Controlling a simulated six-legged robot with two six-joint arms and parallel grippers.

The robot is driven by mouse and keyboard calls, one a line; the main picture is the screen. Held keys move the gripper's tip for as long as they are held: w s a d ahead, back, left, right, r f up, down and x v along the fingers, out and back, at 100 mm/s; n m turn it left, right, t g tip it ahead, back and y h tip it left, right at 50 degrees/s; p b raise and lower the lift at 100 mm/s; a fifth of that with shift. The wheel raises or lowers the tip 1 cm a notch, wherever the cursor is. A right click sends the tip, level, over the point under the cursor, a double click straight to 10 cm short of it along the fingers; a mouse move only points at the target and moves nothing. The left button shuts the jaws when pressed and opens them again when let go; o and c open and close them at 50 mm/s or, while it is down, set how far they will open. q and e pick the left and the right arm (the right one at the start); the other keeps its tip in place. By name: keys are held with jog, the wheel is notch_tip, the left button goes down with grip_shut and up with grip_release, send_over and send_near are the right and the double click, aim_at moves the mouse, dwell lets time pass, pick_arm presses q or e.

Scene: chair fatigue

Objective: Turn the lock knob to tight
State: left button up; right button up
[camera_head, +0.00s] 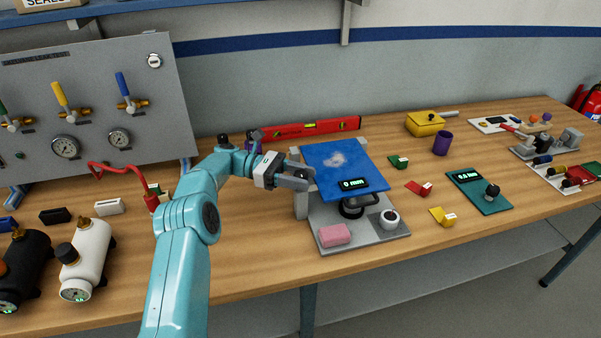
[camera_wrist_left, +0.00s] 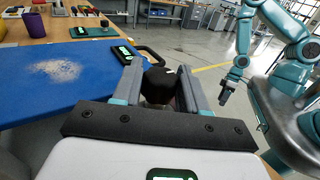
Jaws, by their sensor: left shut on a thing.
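A blue plate (camera_head: 340,160) with a pale dusty patch sits on a grey fixture (camera_head: 385,240), with a small display (camera_head: 353,184) reading 0 mm at its front edge. My left gripper (camera_head: 302,180) is at the left side of this fixture. In the left wrist view its fingers (camera_wrist_left: 158,92) are shut on a black round knob (camera_wrist_left: 158,80) beside the blue plate (camera_wrist_left: 50,80). In the head view the fingers hide the knob. I cannot read any tight marking. My right gripper (camera_wrist_left: 228,95) hangs away from the bench in the left wrist view, too small to judge.
A pink block (camera_head: 334,235) and a white round piece (camera_head: 389,219) rest on the fixture's base. A red level (camera_head: 310,128) lies behind. A gauge panel (camera_head: 90,100) and two cylinders (camera_head: 88,258) stand left. Small coloured blocks and a teal board (camera_head: 478,190) lie right.

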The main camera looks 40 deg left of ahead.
dwell(0.4)
pick_arm(q)
jog(key=o, duration=0.9)
jog(key=shift+o, duration=0.2)
pick_arm(e)
jog(key=shift+a+r, duration=0.1)
